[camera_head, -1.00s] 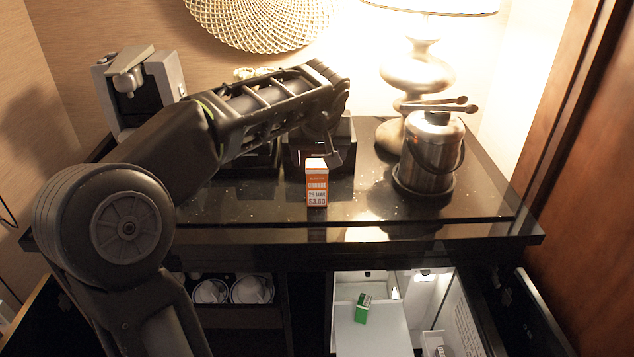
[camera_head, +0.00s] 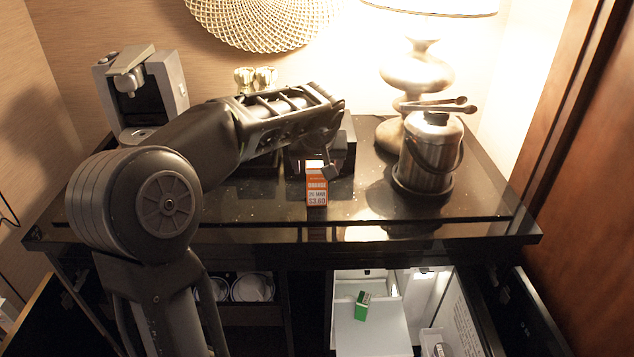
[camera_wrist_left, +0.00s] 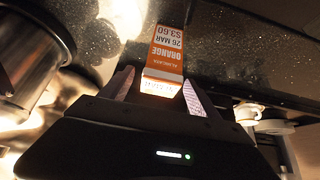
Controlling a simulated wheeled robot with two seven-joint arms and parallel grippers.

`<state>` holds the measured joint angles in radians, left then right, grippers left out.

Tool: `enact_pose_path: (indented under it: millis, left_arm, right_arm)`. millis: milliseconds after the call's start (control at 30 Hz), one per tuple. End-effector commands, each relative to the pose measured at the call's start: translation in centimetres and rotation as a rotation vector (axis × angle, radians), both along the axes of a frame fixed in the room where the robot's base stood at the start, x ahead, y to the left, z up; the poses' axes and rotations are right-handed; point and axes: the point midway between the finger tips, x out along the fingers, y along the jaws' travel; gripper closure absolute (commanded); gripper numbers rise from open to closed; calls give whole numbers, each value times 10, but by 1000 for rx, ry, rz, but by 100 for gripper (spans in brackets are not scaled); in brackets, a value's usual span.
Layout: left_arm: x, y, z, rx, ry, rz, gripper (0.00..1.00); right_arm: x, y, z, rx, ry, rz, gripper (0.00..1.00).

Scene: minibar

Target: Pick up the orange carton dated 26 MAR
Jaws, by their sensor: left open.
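The orange carton (camera_head: 317,190) stands upright near the front of the black counter, its orange and white label reading ORANGE, 26 MAR and $3.60. In the left wrist view the carton (camera_wrist_left: 167,55) appears upside down, between and beyond the two fingers. My left gripper (camera_head: 318,172) is just behind and above the carton's top in the head view, partly hiding it. In the left wrist view my left gripper (camera_wrist_left: 158,90) is open, with a finger to either side of the carton's near end. I cannot tell whether a finger touches it. My right gripper is not in view.
A steel ice bucket (camera_head: 429,158) with tongs stands right of the carton, before a lamp (camera_head: 418,75). A coffee machine (camera_head: 140,90) stands at the back left. Below is an open fridge with a green box (camera_head: 362,306). The counter's front edge is close to the carton.

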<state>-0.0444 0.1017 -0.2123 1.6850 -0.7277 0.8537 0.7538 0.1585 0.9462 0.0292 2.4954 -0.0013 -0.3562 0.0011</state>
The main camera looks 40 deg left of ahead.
Motion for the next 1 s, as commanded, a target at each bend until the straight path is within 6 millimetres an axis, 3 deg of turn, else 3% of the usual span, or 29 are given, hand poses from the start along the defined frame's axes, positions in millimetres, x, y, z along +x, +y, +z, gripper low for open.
enact_pose_path:
  millis: [300, 1000]
  left_arm:
    - [0, 0, 0, 0, 0, 0, 31]
    - [0, 0, 0, 0, 0, 0, 88]
  right_arm:
    - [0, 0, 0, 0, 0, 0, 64]
    - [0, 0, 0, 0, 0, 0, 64]
